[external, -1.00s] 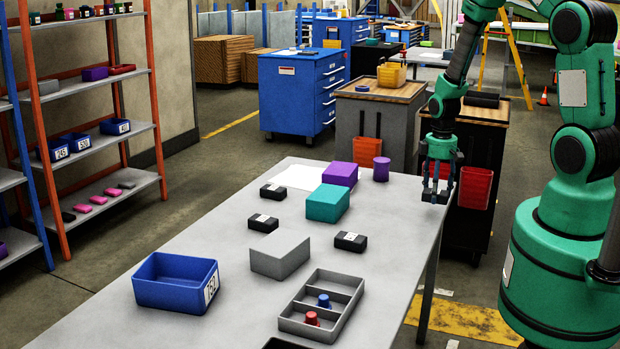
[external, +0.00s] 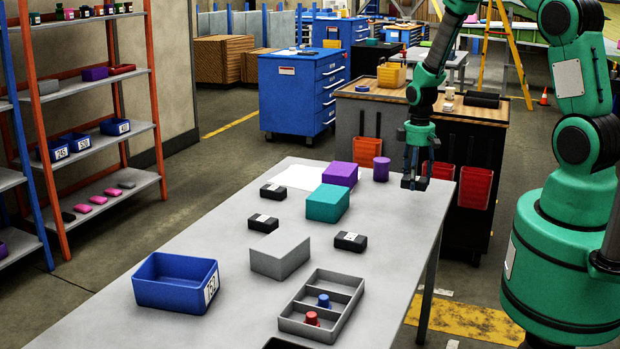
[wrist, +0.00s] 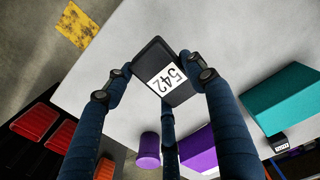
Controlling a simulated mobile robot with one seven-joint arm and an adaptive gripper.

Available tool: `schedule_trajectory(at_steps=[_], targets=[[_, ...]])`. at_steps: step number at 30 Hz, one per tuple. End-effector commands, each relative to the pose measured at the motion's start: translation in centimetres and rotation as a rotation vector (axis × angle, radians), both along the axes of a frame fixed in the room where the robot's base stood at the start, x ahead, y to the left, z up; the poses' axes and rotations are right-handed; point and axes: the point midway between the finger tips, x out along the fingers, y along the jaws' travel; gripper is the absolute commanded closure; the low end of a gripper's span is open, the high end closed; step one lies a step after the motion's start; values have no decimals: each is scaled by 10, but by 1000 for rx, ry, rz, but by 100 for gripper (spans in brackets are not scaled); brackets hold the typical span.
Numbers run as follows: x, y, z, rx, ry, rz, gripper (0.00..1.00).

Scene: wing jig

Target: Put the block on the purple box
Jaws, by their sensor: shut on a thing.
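My gripper (external: 415,182) is above the right side of the table near its far end. In the wrist view its fingers (wrist: 165,80) are shut on a black block (wrist: 163,70) with a white label reading 542. The purple box (external: 340,174) stands at the far end of the table, to the left of my gripper, and its visible top is bare. It also shows in the wrist view at the bottom (wrist: 199,150), partly hidden by a finger.
A purple cylinder (external: 381,169) stands between the purple box and my gripper. A teal box (external: 327,203) is just in front of the purple box. Black labelled blocks (external: 350,242), a grey box (external: 280,255), a blue bin (external: 175,284) and a divided tray (external: 322,304) stand nearer.

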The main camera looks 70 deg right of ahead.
Motion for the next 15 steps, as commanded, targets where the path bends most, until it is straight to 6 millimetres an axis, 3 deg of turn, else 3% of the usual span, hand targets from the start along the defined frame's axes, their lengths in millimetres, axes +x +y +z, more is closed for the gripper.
schedule_trajectory(at_steps=[6, 15], targets=[[61, -7, 23, -1, -3, -1, 92], [125, -7, 42, 0, -1, -7, 92]])
